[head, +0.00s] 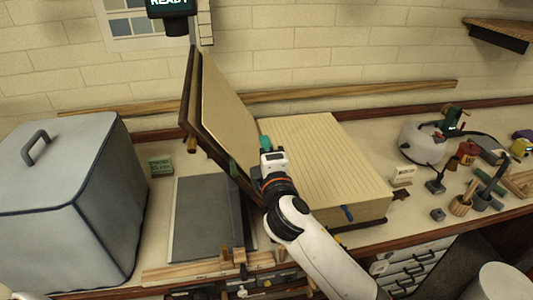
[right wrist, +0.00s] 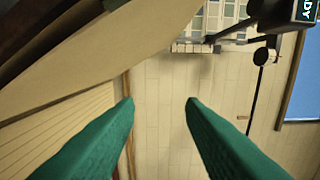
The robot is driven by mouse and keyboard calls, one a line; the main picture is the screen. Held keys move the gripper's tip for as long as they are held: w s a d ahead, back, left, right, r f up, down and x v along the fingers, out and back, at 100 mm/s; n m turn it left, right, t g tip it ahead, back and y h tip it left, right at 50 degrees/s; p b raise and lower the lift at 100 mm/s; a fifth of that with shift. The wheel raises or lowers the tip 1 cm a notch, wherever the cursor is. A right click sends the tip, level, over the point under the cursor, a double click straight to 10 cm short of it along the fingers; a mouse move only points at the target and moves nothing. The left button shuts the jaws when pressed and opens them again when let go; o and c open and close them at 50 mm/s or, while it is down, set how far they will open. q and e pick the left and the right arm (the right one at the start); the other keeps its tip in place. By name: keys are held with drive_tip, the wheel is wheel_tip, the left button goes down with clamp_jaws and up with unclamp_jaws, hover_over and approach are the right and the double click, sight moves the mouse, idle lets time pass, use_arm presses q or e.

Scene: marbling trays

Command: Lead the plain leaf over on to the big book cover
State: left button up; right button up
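The big book's ruled page block (head: 320,150) lies flat on the bench. To its left a plain tan leaf (head: 228,105) stands steeply tilted; it also shows in the right wrist view (right wrist: 110,65). A dark brown board, seemingly the big book cover (head: 188,95), stands tilted behind the leaf's left side. My right gripper (head: 249,153) is at the leaf's lower right, near the page block's left edge. Its green fingers are apart (right wrist: 160,105), with only wall visible between their tips. The leaf's lower edge is partly hidden by the gripper. My left gripper is not in view.
A large grey covered box (head: 70,200) stands at the left. A flat dark grey board (head: 200,220) lies left of my right arm. Small tools, a red pot (head: 467,152) and a white rounded vessel (head: 422,142) crowd the right. A wooden rail (head: 380,88) runs behind.

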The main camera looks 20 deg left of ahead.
drive_tip(key=shift+s+d, duration=0.1)
drive_tip(key=shift+s, duration=0.05)
drive_tip(key=b+v, duration=0.3)
drive_tip(key=v, duration=0.8)
drive_tip(key=shift+s+d, duration=0.2)
drive_tip(key=shift+s, duration=0.05)
idle(0.3)
